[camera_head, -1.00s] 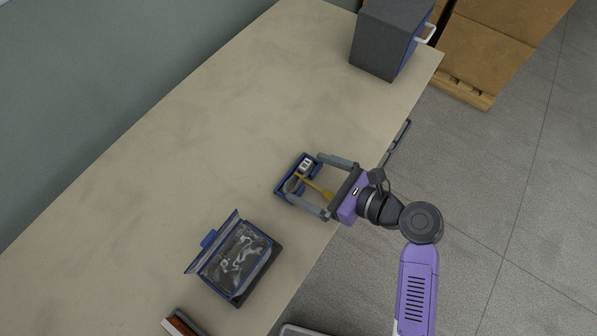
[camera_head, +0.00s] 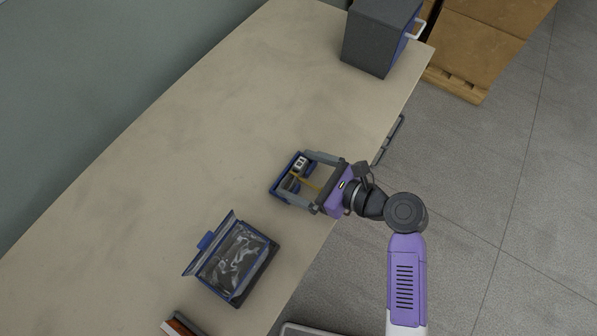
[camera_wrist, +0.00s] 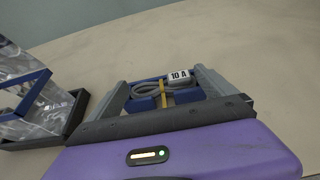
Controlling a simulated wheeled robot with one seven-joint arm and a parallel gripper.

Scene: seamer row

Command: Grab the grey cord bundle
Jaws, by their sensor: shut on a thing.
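The grey cord bundle (camera_head: 292,184) is a coil with a yellow tie and a white label. It lies in a small blue tray (camera_head: 276,190) near the bench's front edge. In the wrist view the bundle (camera_wrist: 148,87) shows its "10 A" label between my fingers. My gripper (camera_head: 294,173) has its two grey fingers wide apart, one along each side of the blue tray (camera_wrist: 142,105). It is shut across the tray with the bundle inside. The exact contact is partly hidden, and I cannot tell whether the tray is off the bench.
A blue-lidded open box (camera_head: 235,262) with clear bags stands to the lower left; it is close on the left in the wrist view (camera_wrist: 62,122). A dark grey case (camera_head: 375,42) stands at the bench's far end. The bench (camera_head: 200,130) behind the tray is clear.

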